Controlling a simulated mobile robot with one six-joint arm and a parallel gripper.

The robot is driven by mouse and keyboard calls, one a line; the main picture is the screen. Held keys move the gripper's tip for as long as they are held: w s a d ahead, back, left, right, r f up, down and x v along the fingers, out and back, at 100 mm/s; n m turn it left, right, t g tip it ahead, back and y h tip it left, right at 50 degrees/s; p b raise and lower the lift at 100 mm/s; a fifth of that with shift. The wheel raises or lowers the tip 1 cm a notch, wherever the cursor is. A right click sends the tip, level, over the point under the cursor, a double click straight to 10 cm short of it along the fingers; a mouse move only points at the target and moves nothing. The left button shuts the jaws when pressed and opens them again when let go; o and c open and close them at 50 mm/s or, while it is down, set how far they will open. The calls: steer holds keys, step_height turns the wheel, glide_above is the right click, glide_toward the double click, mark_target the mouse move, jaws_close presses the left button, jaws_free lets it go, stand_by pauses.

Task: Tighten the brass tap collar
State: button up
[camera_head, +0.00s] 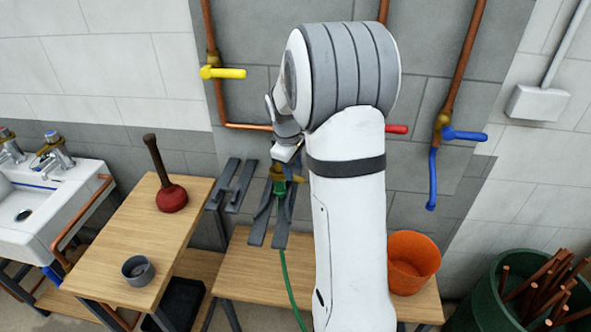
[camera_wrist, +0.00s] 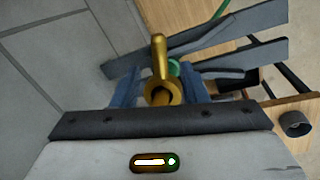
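A brass tap (camera_head: 277,171) stands out from the grey wall panel, with a green hose fitting (camera_head: 279,188) below it. In the wrist view the brass piece (camera_wrist: 160,68) shows a round end and a rod-like part. I cannot make out the collar as a separate part. My gripper (camera_head: 286,158) is at this tap, partly hidden by my arm in the head view. In the wrist view its two blue fingers (camera_wrist: 163,88) stand apart, one on each side of the brass piece. Whether they press on it is not clear.
A plunger (camera_head: 171,195) and grey cup (camera_head: 138,270) stand on the left table. Yellow (camera_head: 225,73), red (camera_head: 397,129) and blue (camera_head: 465,135) handles project nearby. An orange bucket (camera_head: 412,262) stands right.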

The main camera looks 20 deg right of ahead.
mark_target(295, 177)
steer(key=shift+d+f, duration=0.2)
steer(key=shift+f, duration=0.65)
steer(key=shift+d+f, duration=0.15)
steer(key=shift+f, duration=0.65)
steer(key=shift+c, duration=0.2)
jaws_close()
